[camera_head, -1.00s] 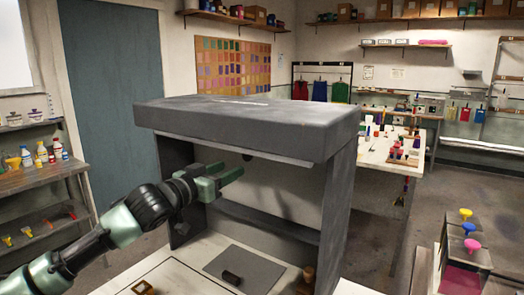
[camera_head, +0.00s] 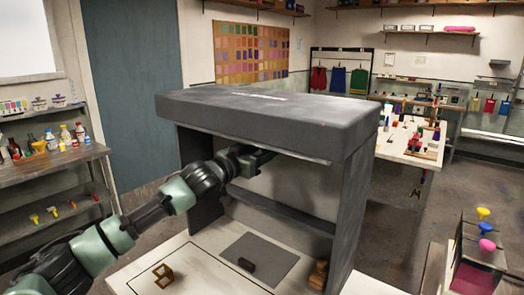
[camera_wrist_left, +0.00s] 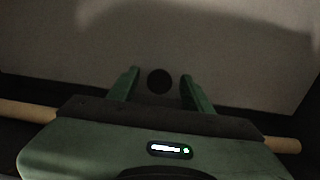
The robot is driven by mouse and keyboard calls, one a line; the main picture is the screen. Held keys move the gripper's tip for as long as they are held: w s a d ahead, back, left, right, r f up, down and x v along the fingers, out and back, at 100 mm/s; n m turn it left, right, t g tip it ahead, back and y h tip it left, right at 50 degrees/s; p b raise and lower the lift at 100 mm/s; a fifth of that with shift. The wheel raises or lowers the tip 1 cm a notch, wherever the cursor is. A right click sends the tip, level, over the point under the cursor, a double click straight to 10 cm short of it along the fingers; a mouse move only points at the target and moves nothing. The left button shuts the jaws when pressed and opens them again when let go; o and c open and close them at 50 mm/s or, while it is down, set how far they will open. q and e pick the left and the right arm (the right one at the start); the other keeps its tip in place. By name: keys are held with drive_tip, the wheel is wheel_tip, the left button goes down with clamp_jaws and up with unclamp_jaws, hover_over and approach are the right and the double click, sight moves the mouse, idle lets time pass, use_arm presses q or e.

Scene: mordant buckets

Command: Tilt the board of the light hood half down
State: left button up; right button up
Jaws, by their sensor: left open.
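The light hood (camera_head: 270,115) is a dark grey box on a white worktop, with a thick top and upright side walls. A pale board (camera_head: 295,185) shows inside it under the top. My left gripper (camera_head: 262,156) reaches in under the hood's front edge, its tips partly hidden. In the left wrist view the open green fingers (camera_wrist_left: 160,76) point at the pale board (camera_wrist_left: 225,50). A dark round knob (camera_wrist_left: 159,81) shows between them; I cannot tell whether they touch it. My right gripper is out of view.
A small wooden frame (camera_head: 163,275) lies in front. A bottle shelf (camera_head: 50,160) stands left. In the wrist view a wooden rod (camera_wrist_left: 25,111) crosses behind my gripper.

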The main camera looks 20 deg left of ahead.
use_arm(q)
clamp_jaws()
idle(1.3)
